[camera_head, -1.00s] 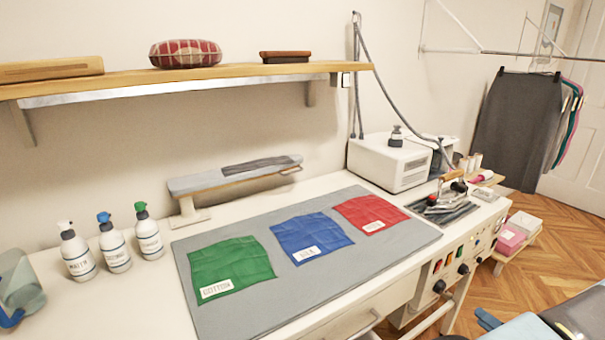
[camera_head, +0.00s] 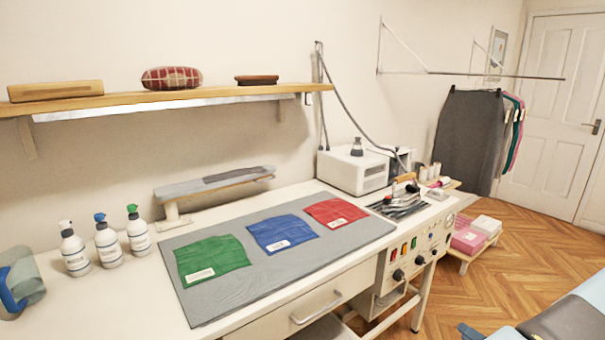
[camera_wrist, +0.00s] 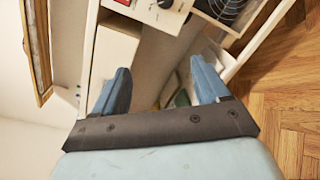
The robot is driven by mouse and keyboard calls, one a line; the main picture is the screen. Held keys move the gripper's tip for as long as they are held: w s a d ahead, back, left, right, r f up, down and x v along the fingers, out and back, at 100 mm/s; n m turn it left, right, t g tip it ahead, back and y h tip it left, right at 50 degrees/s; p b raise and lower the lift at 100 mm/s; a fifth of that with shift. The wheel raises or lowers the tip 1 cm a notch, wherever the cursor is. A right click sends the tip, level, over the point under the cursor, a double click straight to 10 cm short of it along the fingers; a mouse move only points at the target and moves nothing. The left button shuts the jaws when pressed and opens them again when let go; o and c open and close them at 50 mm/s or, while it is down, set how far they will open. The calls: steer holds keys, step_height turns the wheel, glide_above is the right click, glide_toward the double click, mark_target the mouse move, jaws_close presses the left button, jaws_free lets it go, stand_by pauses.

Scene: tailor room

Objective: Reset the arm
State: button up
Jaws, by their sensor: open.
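My gripper (camera_wrist: 160,90) shows in the wrist view with its two blue fingers spread well apart. It is open, and nothing is between the fingertips. Beyond it in that view are the white side of the work table and its control panel, seen tilted. In the head view, only part of my arm (camera_head: 570,322) shows at the bottom right corner. It is to the right of the table and apart from it.
The table holds a grey mat (camera_head: 240,289) with green (camera_head: 212,257), blue (camera_head: 283,231) and red (camera_head: 335,212) cloths. Three bottles (camera_head: 108,242) stand at left, an iron (camera_head: 405,190) at right. Wooden floor (camera_head: 520,240) is free.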

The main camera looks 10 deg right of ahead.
steer(key=w+a+r+n+g+y, duration=0.1)
steer(key=w+a+r+n+g, duration=0.2)
steer(key=a+r+n+g, duration=0.35)
steer(key=w+a+r+n+g+y, duration=0.1)
steer(key=w+a+r+n+g, duration=0.25)
steer(key=a+r+n, duration=0.7)
steer(key=w+a+r+n+g+y, duration=0.1)
steer(key=w+a+r+n+g, duration=0.35)
steer(key=r, duration=0.65)
steer(key=s+a+r+n+t+h, duration=0.2)
steer(key=s+a+r+n+h, duration=0.2)
steer(key=s+a+r+n, duration=0.4)
steer(key=s+a+r+n+t+h, duration=0.1)
steer(key=s+a+r+n+h, duration=0.4)
steer(key=a+r+n, duration=0.5)
step_height(320, 180, up, 2)
steer(key=s+n, duration=0.2)
steer(key=n, duration=0.1)
steer(key=shift+s+r+n+t, duration=0.25)
steer(key=shift+s+n+t, duration=0.1)
steer(key=shift+s, duration=0.05)
